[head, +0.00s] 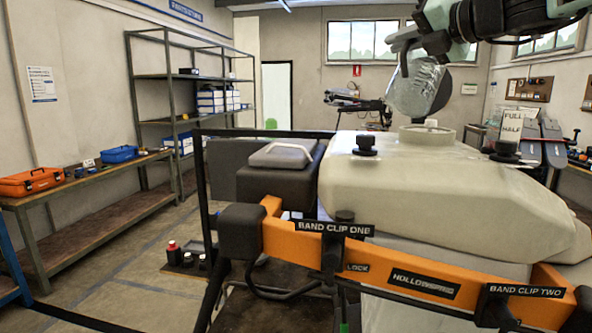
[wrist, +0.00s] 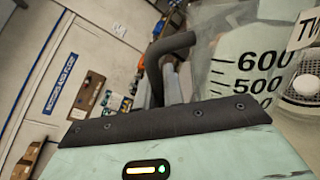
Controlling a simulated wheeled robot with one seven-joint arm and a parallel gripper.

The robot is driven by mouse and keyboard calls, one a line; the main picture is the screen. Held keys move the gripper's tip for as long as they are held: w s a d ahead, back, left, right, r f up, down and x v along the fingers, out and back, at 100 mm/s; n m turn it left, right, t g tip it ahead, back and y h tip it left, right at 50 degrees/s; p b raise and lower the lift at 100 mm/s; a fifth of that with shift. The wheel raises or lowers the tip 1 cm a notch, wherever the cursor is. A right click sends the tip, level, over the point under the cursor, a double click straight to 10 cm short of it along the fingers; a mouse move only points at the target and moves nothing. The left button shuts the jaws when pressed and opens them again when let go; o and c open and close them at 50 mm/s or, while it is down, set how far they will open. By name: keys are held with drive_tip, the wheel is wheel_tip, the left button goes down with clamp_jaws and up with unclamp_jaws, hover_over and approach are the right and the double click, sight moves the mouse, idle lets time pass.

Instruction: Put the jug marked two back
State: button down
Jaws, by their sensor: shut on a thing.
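The clear jug (head: 415,90) hangs from my gripper (head: 408,45) in the head view, above the open round neck (head: 427,135) of the pale tank (head: 450,180). It looks tilted and apart from the tank. My gripper is shut on the jug. In the wrist view the jug (wrist: 240,75) is close up at the right, with black marks 600 and 500. A label (wrist: 304,30) beginning "TW" is cut off by the frame edge. Whether any liquid is in the jug cannot be told.
An orange bar (head: 390,262) with band clips crosses the tank's front. A FULL/HALF gauge (head: 509,130) stands on the tank's right. A bench (head: 90,185) with an orange toolbox (head: 30,181) and a metal shelf (head: 180,77) line the left wall.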

drive_tip(key=m+p, duration=0.1)
drive_tip(key=p, duration=0.1)
drive_tip(key=r+m+g+p, duration=0.1)
drive_tip(key=p, duration=0.1)
drive_tip(key=shift+w+d+r, duration=0.15)
drive_tip(key=shift+w+d, duration=0.2)
drive_tip(key=shift+w, duration=0.05)
drive_tip(key=shift+w+d+m+y+p, duration=0.3)
drive_tip(key=shift+m+p, duration=0.5)
drive_tip(key=shift+p, duration=0.2)
drive_tip(key=m+p, duration=0.1)
drive_tip(key=p, duration=0.1)
drive_tip(key=w+d+f+m+g+p, duration=0.1)
drive_tip(key=p, duration=0.2)
drive_tip(key=w+d+m+p, duration=0.1)
drive_tip(key=p, duration=0.1)
drive_tip(key=shift+w+d+f+y, duration=0.2)
drive_tip(key=shift+f+y, duration=0.05)
drive_tip(key=shift+y, duration=0.05)
drive_tip(key=shift+w+d+f+m+p, duration=0.3)
drive_tip(key=shift+m+p, duration=0.2)
drive_tip(key=shift+p, duration=0.3)
